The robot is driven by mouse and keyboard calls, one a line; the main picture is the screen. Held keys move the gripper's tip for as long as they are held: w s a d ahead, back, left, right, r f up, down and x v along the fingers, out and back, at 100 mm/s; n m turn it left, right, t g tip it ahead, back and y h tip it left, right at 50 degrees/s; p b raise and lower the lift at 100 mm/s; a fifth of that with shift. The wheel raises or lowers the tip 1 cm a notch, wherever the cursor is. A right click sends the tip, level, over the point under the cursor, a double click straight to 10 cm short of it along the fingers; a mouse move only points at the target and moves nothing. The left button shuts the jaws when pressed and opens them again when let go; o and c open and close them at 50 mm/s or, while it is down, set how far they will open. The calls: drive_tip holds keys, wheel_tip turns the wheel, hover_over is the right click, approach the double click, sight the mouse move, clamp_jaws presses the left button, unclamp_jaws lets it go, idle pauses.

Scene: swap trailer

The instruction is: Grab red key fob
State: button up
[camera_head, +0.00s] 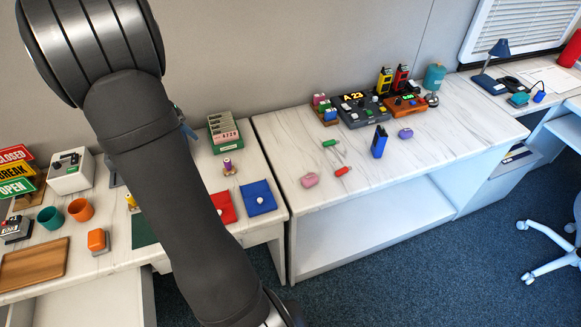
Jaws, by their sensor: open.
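A small red key fob (343,171) lies on the white marbled counter at the right of the gap between the two counters. A thin metal piece shows beside it, too small to make out. A similar green fob (329,143) lies a little behind it. My gripper is not in view; only my dark arm crosses the left half of the picture, in front of the left counter and well left of the red fob.
Near the red fob are a pink item (309,180), an upright blue device (379,142) and a purple item (405,133). Control boxes (358,109) stand along the wall. The counter (440,150) is bare at its right front. My arm hides part of the left counter.

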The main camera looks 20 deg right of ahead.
drive_tip(key=d+m, duration=0.5)
drive_tip(key=d, duration=0.8)
drive_tip(key=m+y, duration=0.2)
drive_tip(key=m, duration=1.1)
hover_over(342, 170)
drive_tip(key=a, duration=0.2)
drive_tip(key=f, duration=0.9)
drive_tip(key=s+f, duration=0.1)
drive_tip(key=f, duration=0.3)
drive_tip(key=shift+a+f, duration=0.15)
drive_tip(key=shift+f, duration=0.1)
drive_tip(key=shift+w+x, duration=0.1)
drive_tip(key=shift+x, duration=1.4)
drive_tip(key=shift+w+x, duration=0.15)
drive_tip(key=shift+x, duration=1.35)
clamp_jaws()
